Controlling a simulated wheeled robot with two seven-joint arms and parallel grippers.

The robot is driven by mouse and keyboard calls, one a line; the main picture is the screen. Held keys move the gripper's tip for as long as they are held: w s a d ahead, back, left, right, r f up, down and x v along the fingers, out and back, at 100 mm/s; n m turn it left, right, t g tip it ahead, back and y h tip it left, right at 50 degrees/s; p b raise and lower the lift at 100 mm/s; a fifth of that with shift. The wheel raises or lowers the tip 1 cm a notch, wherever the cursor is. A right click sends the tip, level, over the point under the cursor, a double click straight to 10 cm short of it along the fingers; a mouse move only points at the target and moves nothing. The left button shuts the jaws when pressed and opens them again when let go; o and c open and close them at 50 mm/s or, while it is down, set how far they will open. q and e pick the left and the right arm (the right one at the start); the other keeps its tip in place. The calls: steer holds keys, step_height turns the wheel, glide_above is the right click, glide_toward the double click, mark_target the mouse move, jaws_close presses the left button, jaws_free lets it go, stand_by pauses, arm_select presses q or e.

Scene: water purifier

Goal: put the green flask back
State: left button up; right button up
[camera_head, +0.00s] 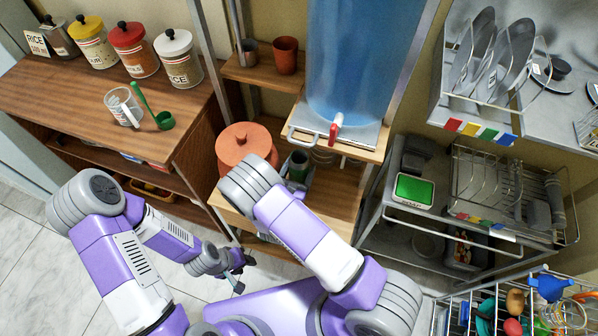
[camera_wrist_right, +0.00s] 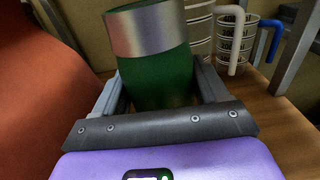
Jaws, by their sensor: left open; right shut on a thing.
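The green flask (camera_wrist_right: 158,75) has a silver top band and stands upright between the fingers of my right gripper (camera_wrist_right: 158,92). My right gripper is shut on it. In the head view the green flask (camera_head: 298,167) shows at the wooden shelf below the water dispenser, partly hidden by my right arm and gripper (camera_head: 297,174). I cannot tell whether its base touches the shelf. My left gripper (camera_head: 238,272) is open and empty, low over the floor at the left.
A blue water tank with a red tap (camera_head: 335,130) stands above the shelf (camera_head: 335,190). An orange pot (camera_head: 245,147) is close left of the flask. Measuring cups (camera_wrist_right: 235,40) are behind it to the right. A dish rack cart (camera_head: 470,200) stands right.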

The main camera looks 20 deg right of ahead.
steer(key=shift+f, duration=0.2)
steer(key=shift+f, duration=0.1)
steer(key=shift+f, duration=0.15)
steer(key=o, duration=1.3)
steer(key=shift+r, duration=0.3)
steer(key=p+v, duration=0.2)
steer(key=v, duration=1)
steer(key=shift+f, duration=0.15)
